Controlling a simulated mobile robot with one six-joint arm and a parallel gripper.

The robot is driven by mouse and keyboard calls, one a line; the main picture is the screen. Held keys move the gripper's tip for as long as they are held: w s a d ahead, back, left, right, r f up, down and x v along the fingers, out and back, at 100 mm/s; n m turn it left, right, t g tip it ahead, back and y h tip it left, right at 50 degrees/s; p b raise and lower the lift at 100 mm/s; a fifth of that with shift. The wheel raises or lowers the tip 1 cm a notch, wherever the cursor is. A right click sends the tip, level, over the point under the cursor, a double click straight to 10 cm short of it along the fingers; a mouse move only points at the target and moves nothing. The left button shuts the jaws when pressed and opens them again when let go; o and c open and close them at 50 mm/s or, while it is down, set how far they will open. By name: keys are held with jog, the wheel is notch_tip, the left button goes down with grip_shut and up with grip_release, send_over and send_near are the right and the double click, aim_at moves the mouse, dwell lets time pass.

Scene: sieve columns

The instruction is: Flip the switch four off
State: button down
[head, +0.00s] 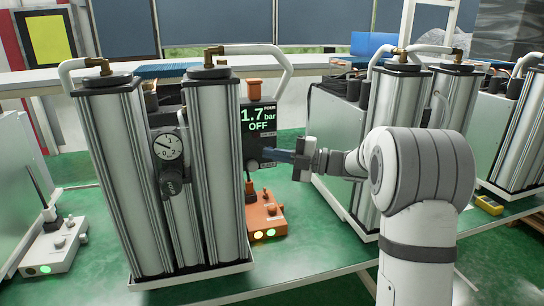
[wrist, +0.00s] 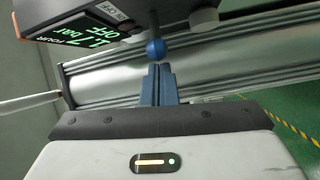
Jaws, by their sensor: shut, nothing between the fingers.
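The unit labelled FOUR has a dark display (head: 259,120) reading 1.7 bar and OFF; it also shows at an angle in the wrist view (wrist: 85,28). A switch with a blue ball tip (wrist: 155,48) sticks out beside the ON/OFF label in the wrist view. My gripper (head: 268,154) is shut and empty in front of the panel, just below the display. In the wrist view its blue fingertips (wrist: 160,69) are very close to the ball; I cannot tell whether they touch. In the head view the switch is hard to make out.
Two silver columns (head: 215,165) with a pressure gauge (head: 168,146) stand left of the display. An orange device (head: 265,218) with lit lamps sits below it on the green table. More columns (head: 450,105) stand to the right behind my arm.

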jog(key=d+b, duration=0.1)
jog(key=d, duration=0.9)
jog(key=shift+s+f, duration=0.3)
notch_tip(320, 180, up, 6)
jog(key=w+d+m+t+h+p, duration=0.2)
jog(key=w+d+m+t+h, duration=0.1)
jog(key=m+t+h, duration=1.1)
jog(key=s+d+f+m+g+h+p, duration=0.1)
jog(key=s+f+m+g+h, duration=0.25)
jog(key=s+m+g, duration=0.35)
jog(key=s+d+f+m+g+h, duration=0.1)
jog(key=s+f+m+g+h, duration=0.15)
jog(key=s+f+m, duration=0.55)
jog(key=s+a+f+g, duration=0.1)
jog(key=s+a+g, duration=0.1)
jog(key=s, duration=0.5)
jog(key=s+a+f+m+g+y, duration=0.1)
jog(key=s+a+f+g, duration=0.1)
jog(key=s, duration=0.5)
jog(key=s+a+f+g+y+p, duration=0.1)
jog(key=s+a+f+g, duration=0.1)
jog(key=s, duration=0.5)
jog(key=shift+f+m+g, duration=0.25)
jog(key=shift+m+g, duration=0.15)
jog(key=shift+g, duration=0.25)
